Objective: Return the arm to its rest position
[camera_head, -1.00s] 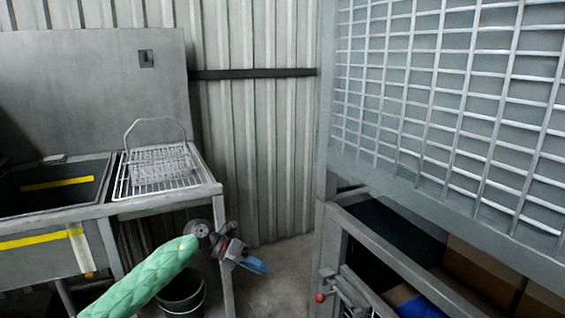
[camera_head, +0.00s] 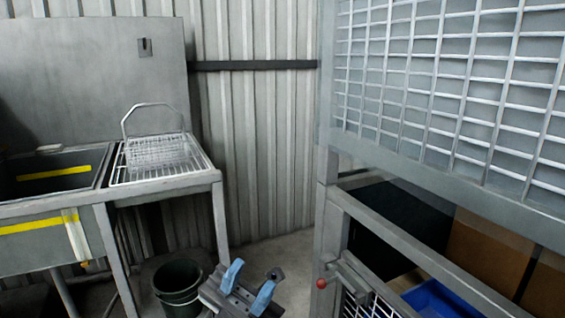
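My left gripper (camera_head: 248,287) is low in the middle of the head view, in front of the gap between the rack table and the metal cabinet. Its two blue fingertips stand apart, with nothing seen between them. Its grey body is cut by the bottom edge, and the rest of the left arm is out of view. My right gripper and arm are not in view.
A wire basket (camera_head: 153,150) stands on the wire rack of the metal table (camera_head: 170,188) at left, beside a sink (camera_head: 100,206). A dark bucket (camera_head: 178,282) is on the floor below. The cabinet (camera_head: 340,215) with a red-knobbed latch (camera_head: 322,283) stands at right, holding a blue bin (camera_head: 436,300) and cardboard boxes (camera_head: 488,252).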

